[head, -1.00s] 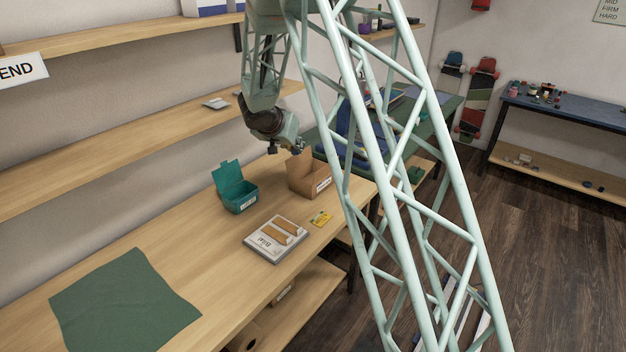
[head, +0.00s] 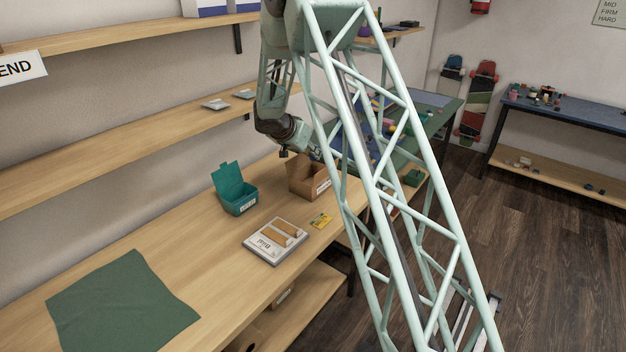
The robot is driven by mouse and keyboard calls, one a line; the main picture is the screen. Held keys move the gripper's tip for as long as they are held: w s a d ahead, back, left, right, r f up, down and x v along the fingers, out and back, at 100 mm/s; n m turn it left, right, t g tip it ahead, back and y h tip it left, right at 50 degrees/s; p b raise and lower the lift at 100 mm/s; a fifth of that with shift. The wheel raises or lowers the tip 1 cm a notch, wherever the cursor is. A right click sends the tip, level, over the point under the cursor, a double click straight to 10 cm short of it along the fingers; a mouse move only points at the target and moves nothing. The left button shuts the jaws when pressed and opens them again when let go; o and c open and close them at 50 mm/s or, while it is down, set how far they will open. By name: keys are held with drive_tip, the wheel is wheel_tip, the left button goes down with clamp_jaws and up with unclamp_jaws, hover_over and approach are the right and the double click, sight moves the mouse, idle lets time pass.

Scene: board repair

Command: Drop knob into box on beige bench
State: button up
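The beige bench (head: 215,250) runs along the wall in the head view. An open brown cardboard box (head: 322,186) with a white label stands at its far end. A teal box (head: 241,203) with its lid raised stands to the left of it. My gripper (head: 311,153) is at the end of my wrist, above or just behind the cardboard box, partly hidden by my arm's lattice. Its fingers are too small and covered to read. I cannot make out a knob, in the gripper or in either box; the box interiors are mostly hidden.
A white tray (head: 264,251) with tan blocks and a small yellow card (head: 320,221) lie in front of the boxes. A green cloth (head: 122,305) covers the near bench. A green table (head: 437,110) with coloured items stands beyond. Wall shelves (head: 150,128) overhang the bench.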

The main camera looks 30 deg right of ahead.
drive_tip(key=shift+f, duration=0.15)
drive_tip(key=shift+f+p, duration=1)
drive_tip(key=shift+f, duration=1.8)
drive_tip(key=o, duration=0.8)
drive_tip(key=shift+a, duration=0.1)
drive_tip(key=v, duration=1.1)
drive_tip(key=shift+s+a+r, duration=0.2)
drive_tip(key=shift+r, duration=0.1)
